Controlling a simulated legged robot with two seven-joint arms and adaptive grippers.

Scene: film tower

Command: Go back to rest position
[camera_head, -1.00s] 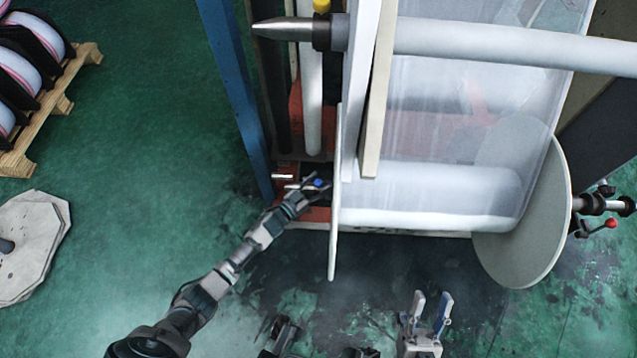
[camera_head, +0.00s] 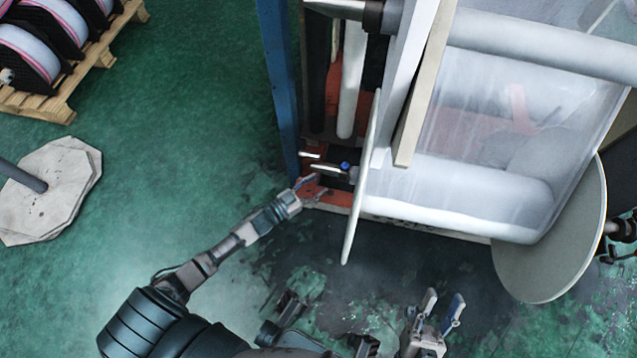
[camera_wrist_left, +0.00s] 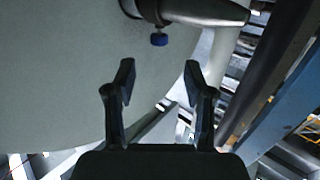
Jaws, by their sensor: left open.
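My left gripper (camera_head: 306,183) is at the end of the arm reaching in from the left, beside the red lower frame of the film tower. In the left wrist view its two dark fingers (camera_wrist_left: 155,92) are spread apart with nothing between them. A blue knob (camera_head: 345,165) sits on the roller shaft beyond the fingers, clear of them. The knob also shows in the left wrist view (camera_wrist_left: 159,40) under a grey tapered shaft end (camera_wrist_left: 205,10). My right gripper (camera_head: 441,308) is at the bottom, its two fingers apart and empty, over the floor.
The tower's film roll (camera_head: 455,190) lies between a near pale disc (camera_head: 361,185) and a right disc (camera_head: 555,240). A blue post (camera_head: 279,85) stands close to my left gripper. A pallet of spools (camera_head: 60,100) and a plate stand (camera_head: 60,185) are at left. Green floor between is clear.

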